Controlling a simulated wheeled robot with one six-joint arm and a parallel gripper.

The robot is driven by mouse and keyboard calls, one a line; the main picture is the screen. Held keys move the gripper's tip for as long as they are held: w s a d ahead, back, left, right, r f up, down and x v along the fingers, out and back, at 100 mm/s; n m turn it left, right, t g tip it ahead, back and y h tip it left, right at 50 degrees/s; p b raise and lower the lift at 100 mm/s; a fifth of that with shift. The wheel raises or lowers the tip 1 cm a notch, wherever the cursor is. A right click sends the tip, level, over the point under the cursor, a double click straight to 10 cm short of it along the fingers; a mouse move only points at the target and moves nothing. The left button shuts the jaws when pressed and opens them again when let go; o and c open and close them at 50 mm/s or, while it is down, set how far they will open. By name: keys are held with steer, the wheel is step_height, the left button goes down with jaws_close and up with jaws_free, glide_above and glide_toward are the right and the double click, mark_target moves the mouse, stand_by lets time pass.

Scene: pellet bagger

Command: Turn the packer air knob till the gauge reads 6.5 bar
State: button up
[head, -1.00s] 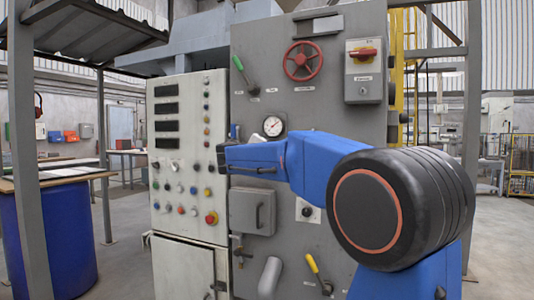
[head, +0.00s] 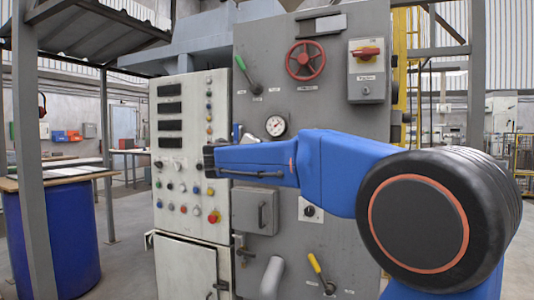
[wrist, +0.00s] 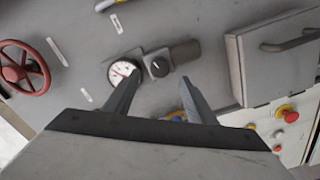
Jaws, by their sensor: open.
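The round white gauge (head: 276,125) sits on the grey machine panel, and it also shows in the wrist view (wrist: 121,72). Its needle is too small to read. A dark round knob (wrist: 159,66) on a grey block sits right beside the gauge in the wrist view. In the head view my arm and the small picture size leave this knob unclear. My gripper (wrist: 160,78) is open and empty, with its two fingers pointing at the panel. The knob appears between the fingertips, slightly beyond them; I see no contact. The left fingertip overlaps the gauge's edge in the picture.
A red handwheel (head: 305,60), a green-handled lever (head: 245,70) and a switch box (head: 367,70) are on the panel. A grey box with a handle (wrist: 275,50) juts out right of the knob. A control cabinet (head: 190,95) stands at left.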

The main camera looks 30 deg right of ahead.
steer(key=v, duration=1)
steer(key=shift+s+a, duration=0.15)
steer(key=s+d+f+g+y, duration=0.2)
steer(key=s+f+g+y, duration=0.1)
steer(key=s+f, duration=0.8)
steer(key=s+d+f+g+y, duration=0.2)
steer(key=s+d+f+y, duration=0.15)
steer(key=s+f, duration=0.65)
steer(key=s+a+f+y, duration=0.4)
steer(key=s+f, duration=0.3)
steer(key=f, duration=0.3)
steer(key=s+a+f+m+g+y, duration=0.1)
steer(key=s+a+f+y, duration=0.2)
steer(key=s+a+f, duration=0.4)
step_height(320, 180, down, 3)
steer(key=shift+s+f+m+y, duration=0.2)
steer(key=shift+s+m+y, duration=0.15)
steer(key=shift+s, duration=0.2)
